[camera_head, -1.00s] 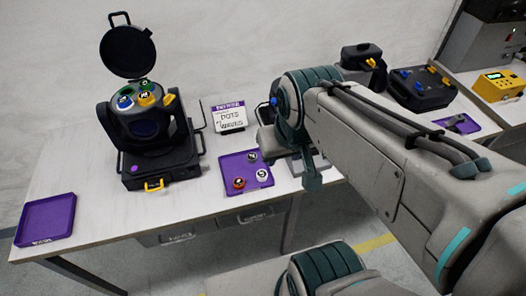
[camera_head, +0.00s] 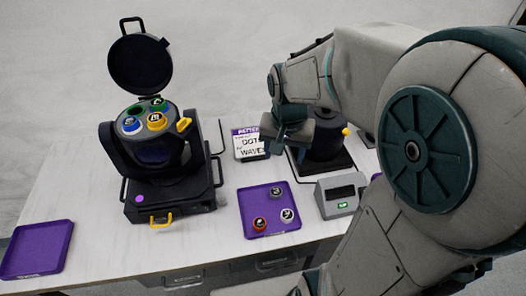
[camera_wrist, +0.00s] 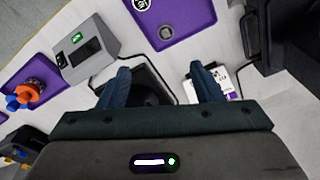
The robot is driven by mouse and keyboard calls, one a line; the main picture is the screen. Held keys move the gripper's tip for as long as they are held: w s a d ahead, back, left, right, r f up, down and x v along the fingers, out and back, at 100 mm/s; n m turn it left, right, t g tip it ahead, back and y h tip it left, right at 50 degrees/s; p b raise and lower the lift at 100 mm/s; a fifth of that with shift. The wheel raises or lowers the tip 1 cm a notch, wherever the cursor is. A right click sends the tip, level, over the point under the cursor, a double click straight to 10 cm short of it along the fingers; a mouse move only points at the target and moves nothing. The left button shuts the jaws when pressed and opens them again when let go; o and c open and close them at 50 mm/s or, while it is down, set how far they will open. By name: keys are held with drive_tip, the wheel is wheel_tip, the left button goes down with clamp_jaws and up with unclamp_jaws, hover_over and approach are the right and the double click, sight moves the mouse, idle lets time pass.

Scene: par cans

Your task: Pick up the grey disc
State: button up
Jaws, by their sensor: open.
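I cannot tell for sure which of the dark and pale ones is the grey disc. In the wrist view, the tray (camera_wrist: 186,22) is at the top, with a disc (camera_wrist: 141,4) cut by the edge. My gripper (camera_wrist: 161,82) is open, its fingers apart and empty. It is above the table behind the tray, over a black device.
A sign card (camera_head: 250,146) stands behind the tray. An empty purple tray (camera_head: 38,249) lies far left.

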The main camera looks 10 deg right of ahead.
sight(276, 191)
drive_tip(key=w+f+m, duration=0.1)
drive_tip(key=f, duration=0.6)
drive_tip(key=w+f+b, duration=0.1)
drive_tip(key=w+f, duration=0.1)
drive_tip(key=f, duration=0.5)
drive_tip(key=w+f+m+g, duration=0.1)
drive_tip(key=f, duration=0.6)
drive_tip(key=shift+w+f+m, duration=0.15)
drive_tip(key=shift+f+m, duration=0.15)
drive_tip(key=shift+f, duration=0.1)
drive_tip(key=c, duration=1.1)
